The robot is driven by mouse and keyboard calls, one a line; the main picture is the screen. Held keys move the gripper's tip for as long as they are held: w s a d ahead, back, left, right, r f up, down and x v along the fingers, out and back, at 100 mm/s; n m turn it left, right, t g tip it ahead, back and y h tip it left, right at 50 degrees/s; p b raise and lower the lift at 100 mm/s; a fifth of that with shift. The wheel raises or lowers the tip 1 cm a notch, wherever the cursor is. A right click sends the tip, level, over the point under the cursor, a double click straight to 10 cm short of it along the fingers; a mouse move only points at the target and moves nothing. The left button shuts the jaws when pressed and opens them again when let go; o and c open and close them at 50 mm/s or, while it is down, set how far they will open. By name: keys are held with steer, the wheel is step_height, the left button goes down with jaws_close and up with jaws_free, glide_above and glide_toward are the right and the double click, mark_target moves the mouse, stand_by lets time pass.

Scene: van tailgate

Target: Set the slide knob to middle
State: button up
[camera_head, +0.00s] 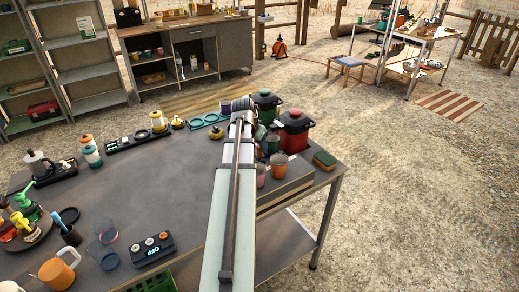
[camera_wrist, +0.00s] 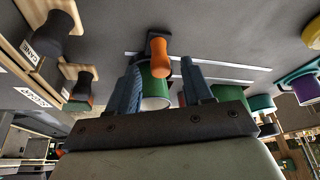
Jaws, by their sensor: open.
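The slide knob (camera_wrist: 161,55) is an orange cylinder on a dark block, near the left end of two pale rails (camera_wrist: 215,65) in the wrist view. My gripper (camera_wrist: 161,70) is open, with its two blue-grey fingers apart. The knob shows just beyond the gap between the fingertips; I cannot tell whether either finger touches it. A green and white cup-like thing (camera_wrist: 155,92) also shows between the fingers. In the head view my arm covers the gripper's fingers, and I cannot make out the knob there.
A red pot (camera_head: 294,133) and a green pot (camera_head: 265,106) stand right of my arm on the table (camera_head: 150,190), with cups and a sponge (camera_head: 324,160) nearby. A dark switch box (camera_head: 152,247) stands at the front. In the wrist view, labelled wooden racks (camera_wrist: 28,52) stand at left.

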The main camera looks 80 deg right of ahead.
mark_target(259, 148)
steer(key=shift+x, duration=1.85)
jaws_close()
